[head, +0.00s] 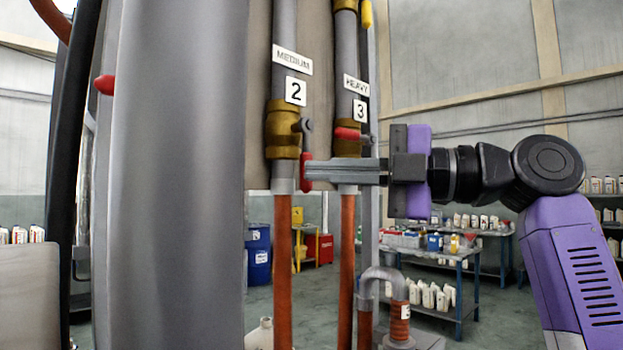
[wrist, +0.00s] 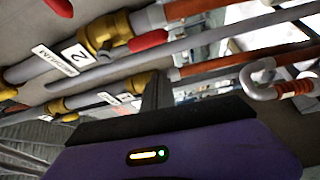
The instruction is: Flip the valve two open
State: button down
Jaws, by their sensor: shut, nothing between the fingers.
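Valve two is a brass valve (head: 283,130) on the pipe under the "MEDIUM" and "2" labels (head: 295,91). Its red handle (head: 306,172) shows below and right of the body, pointing down. In the wrist view the brass body (wrist: 106,34) and red handle (wrist: 148,41) are at the upper left. My gripper (head: 308,173) is shut and empty, reaching in from the right. Its fingertips are at the red handle in the head view; whether they touch it I cannot tell. The fingers also show in the wrist view (wrist: 157,88).
Valve three (head: 345,151), labelled "HEAVY" and "3", stands just right, its red handle (head: 347,133) above my fingers. A grey column (head: 180,180) blocks the left. A hooked grey pipe (head: 382,277) stands below right. Shelving tables (head: 460,262) are far behind.

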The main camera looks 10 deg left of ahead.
jog(key=d, duration=0.3)
jog(key=s+d, duration=0.1)
jog(key=d, duration=0.1)
jog(key=shift+s+d+r, duration=0.1)
jog(key=shift+d, duration=0.3)
